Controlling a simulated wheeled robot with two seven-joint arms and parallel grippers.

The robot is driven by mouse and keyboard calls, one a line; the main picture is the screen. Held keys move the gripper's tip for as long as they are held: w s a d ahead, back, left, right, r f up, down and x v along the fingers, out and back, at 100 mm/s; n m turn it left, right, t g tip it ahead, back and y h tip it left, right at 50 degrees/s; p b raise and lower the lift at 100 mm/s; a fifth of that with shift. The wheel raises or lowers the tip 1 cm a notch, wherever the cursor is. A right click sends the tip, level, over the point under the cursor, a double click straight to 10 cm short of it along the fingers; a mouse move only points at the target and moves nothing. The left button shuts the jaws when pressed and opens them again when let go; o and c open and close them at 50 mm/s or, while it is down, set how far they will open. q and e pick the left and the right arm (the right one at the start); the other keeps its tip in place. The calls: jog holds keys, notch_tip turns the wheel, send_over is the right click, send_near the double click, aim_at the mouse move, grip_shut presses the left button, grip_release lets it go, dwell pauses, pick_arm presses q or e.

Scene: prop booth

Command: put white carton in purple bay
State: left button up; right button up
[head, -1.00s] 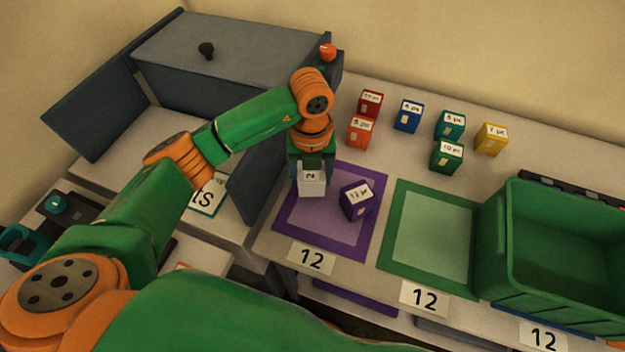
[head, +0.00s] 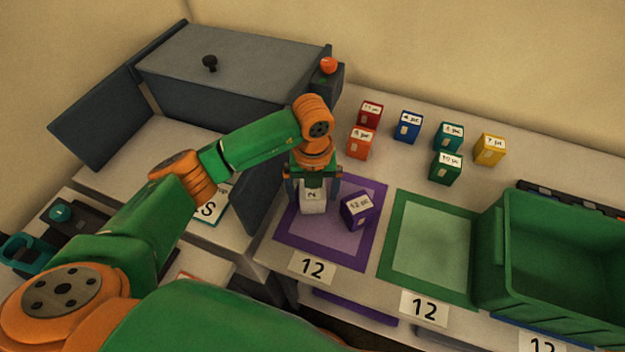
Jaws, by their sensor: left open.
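The white carton (head: 313,203) stands inside the purple bay (head: 357,250), in its upper left part. A purple carton (head: 357,210) stands in the same bay just to its right, turned at an angle. My left gripper (head: 312,190) is open above the white carton, with a finger on either side of it. The gripper hides the top back of the white carton. My right gripper is not in view.
Several coloured cartons, among them an orange one (head: 361,143) and a yellow one (head: 489,150), stand behind the bays. An empty green bay (head: 430,245) and a green crate (head: 492,250) lie to the right. A grey box with an open door (head: 254,195) is at the left.

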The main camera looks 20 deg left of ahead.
pick_arm(q)
notch_tip(320, 180, up, 11)
jog(key=shift+r, duration=0.2)
dwell(0.3)
